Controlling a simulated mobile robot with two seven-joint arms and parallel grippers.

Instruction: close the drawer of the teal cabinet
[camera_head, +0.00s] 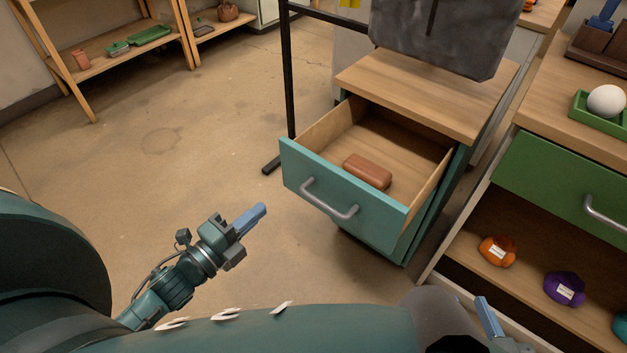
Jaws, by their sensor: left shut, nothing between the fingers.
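The teal cabinet (465,82) with a light wood top stands at the centre right. Its top drawer (340,194) is pulled well out, with a teal front and a grey bar handle (329,199). A brown brick-like block (367,171) lies inside the drawer. My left gripper (252,218) is shut and empty, in front and to the left of the drawer front, apart from it. My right gripper (488,318) shows only as a blue finger at the bottom edge; the rest is hidden, so its opening cannot be told.
A dark grey bag-like object (440,38) hangs over the cabinet top. A wooden unit with a green drawer (555,180) stands close on the right. A black stand post (289,80) rises behind the drawer's left side. The floor to the left is clear.

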